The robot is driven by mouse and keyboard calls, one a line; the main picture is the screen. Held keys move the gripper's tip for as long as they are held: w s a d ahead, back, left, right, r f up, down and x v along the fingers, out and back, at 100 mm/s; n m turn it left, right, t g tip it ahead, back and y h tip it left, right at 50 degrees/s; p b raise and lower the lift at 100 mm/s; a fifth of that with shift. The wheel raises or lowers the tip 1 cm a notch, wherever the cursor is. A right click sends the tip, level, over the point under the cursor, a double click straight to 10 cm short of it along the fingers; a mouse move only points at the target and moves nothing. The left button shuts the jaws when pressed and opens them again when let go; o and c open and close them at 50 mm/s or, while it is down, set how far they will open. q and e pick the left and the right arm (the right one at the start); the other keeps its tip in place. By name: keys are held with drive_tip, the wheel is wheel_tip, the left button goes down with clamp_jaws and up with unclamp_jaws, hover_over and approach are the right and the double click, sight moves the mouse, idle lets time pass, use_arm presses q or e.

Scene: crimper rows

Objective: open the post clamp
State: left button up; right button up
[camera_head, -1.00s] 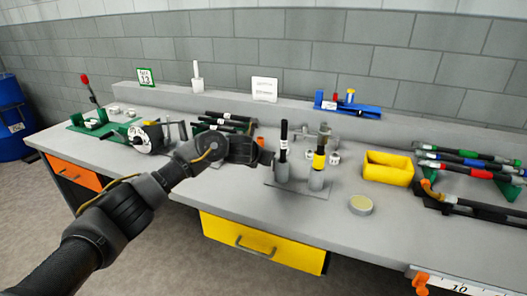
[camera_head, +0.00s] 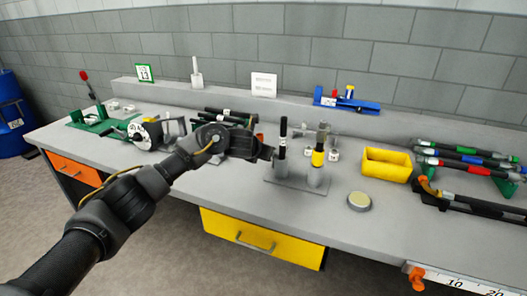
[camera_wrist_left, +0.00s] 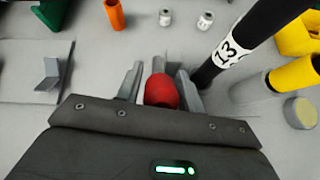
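My left gripper (camera_head: 264,153) is at the left side of the two-post stand (camera_head: 295,182), close to the black rod (camera_head: 283,130). In the left wrist view my left gripper (camera_wrist_left: 160,85) has its fingers apart, with a red rounded knob (camera_wrist_left: 162,92) between them. A small gap shows beside the knob, so it does not look gripped. The rod labelled 13 (camera_wrist_left: 236,45) rises just right of the right finger. What the knob is fixed to is mostly hidden, and I cannot tell for certain which part is the post clamp. My right gripper is not in view.
A yellow-and-black rod (camera_head: 318,155) stands in the other post. A yellow bin (camera_head: 387,165) and a round tin (camera_head: 360,201) lie to the right. Black tools (camera_head: 228,116) lie behind my gripper. The bench front (camera_head: 235,190) is clear.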

use_arm(q)
drive_tip(key=shift+r, duration=0.1)
drive_tip(key=shift+s+a+r, duration=0.1)
drive_tip(key=shift+s+r, duration=0.1)
drive_tip(key=shift+s, duration=0.1)
drive_tip(key=v, duration=1)
drive_tip(key=shift+p, duration=0.45)
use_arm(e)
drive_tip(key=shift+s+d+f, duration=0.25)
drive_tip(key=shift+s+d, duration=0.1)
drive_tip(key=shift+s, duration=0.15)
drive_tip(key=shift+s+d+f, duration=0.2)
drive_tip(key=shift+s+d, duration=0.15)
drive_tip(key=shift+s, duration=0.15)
use_arm(q)
drive_tip(key=shift+f, duration=0.1)
